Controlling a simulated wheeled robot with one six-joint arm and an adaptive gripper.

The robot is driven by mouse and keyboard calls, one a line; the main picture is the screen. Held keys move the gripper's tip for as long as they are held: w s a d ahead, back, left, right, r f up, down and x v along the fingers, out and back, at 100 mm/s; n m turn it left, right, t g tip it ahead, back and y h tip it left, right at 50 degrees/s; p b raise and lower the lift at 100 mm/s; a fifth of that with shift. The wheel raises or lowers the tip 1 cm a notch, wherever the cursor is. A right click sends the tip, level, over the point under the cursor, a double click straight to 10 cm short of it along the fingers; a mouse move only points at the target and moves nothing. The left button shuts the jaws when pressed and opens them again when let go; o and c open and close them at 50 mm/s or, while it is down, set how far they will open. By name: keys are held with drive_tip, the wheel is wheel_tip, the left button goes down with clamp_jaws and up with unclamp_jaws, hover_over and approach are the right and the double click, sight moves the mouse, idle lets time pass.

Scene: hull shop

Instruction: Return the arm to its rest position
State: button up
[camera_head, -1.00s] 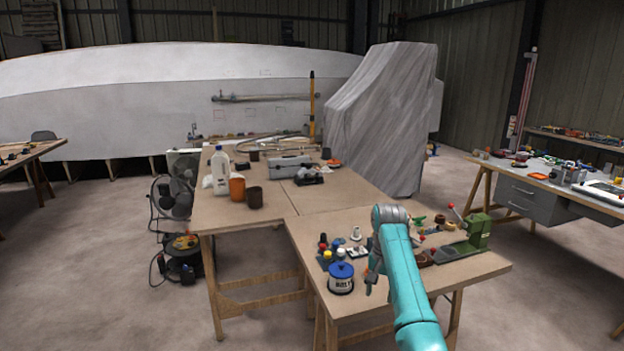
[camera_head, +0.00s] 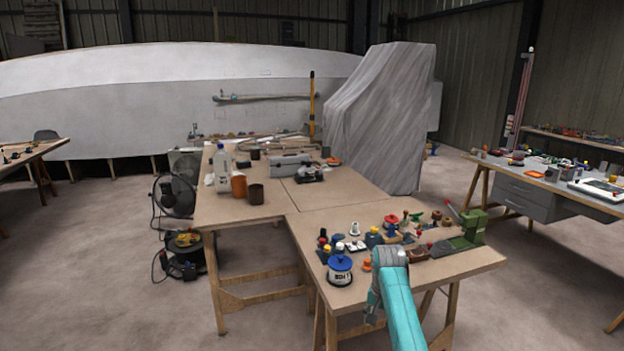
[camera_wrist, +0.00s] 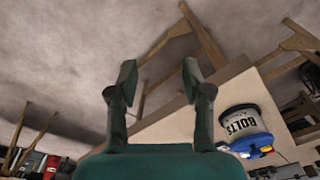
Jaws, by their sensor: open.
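My arm (camera_head: 400,306) is teal and reaches up from the bottom of the head view to the front edge of the near wooden table (camera_head: 340,298). My gripper (camera_head: 374,306) hangs at that front edge, partly hidden by the arm. In the wrist view my gripper (camera_wrist: 156,82) has its two dark green fingers wide apart with nothing between them. Floor and table legs show beyond the fingertips.
Several small parts and a green vise (camera_head: 468,232) lie behind. Floor in front is clear.

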drive_tip(key=s+f+n+t, duration=0.1)
drive_tip(key=s+f+t, duration=0.1)
drive_tip(key=s+f, duration=0.65)
drive_tip(key=s+f+t, duration=0.1)
drive_tip(key=s+f, duration=0.3)
drive_tip(key=f, duration=0.9)
drive_tip(key=s+f+n+t, duration=0.1)
drive_tip(key=s+f+t, duration=0.15)
drive_tip(key=s, duration=0.85)
drive_tip(key=s+f+n+t, duration=0.1)
drive_tip(key=s+f, duration=0.2)
drive_tip(key=s, duration=0.7)
drive_tip(key=s+r+t, duration=0.1)
drive_tip(key=s+r, duration=0.2)
drive_tip(key=s, duration=0.4)
drive_tip(key=s+r+n+t, duration=0.1)
drive_tip(key=s+r+t, duration=0.1)
drive_tip(key=s+r, duration=0.3)
drive_tip(key=s+r+t, duration=0.1)
drive_tip(key=s+r, duration=0.1)
drive_tip(key=s, duration=0.6)
drive_tip(key=s+r+t, duration=0.1)
drive_tip(key=s+r, duration=0.5)
drive_tip(key=r, duration=0.4)
drive_tip(key=s+r+n+t, duration=0.1)
drive_tip(key=s+r+t, duration=0.1)
drive_tip(key=s+r, duration=0.4)
wheel_tip(320, 180, up, 4)
drive_tip(key=shift+r, duration=0.15)
drive_tip(key=shift+w, duration=0.1)
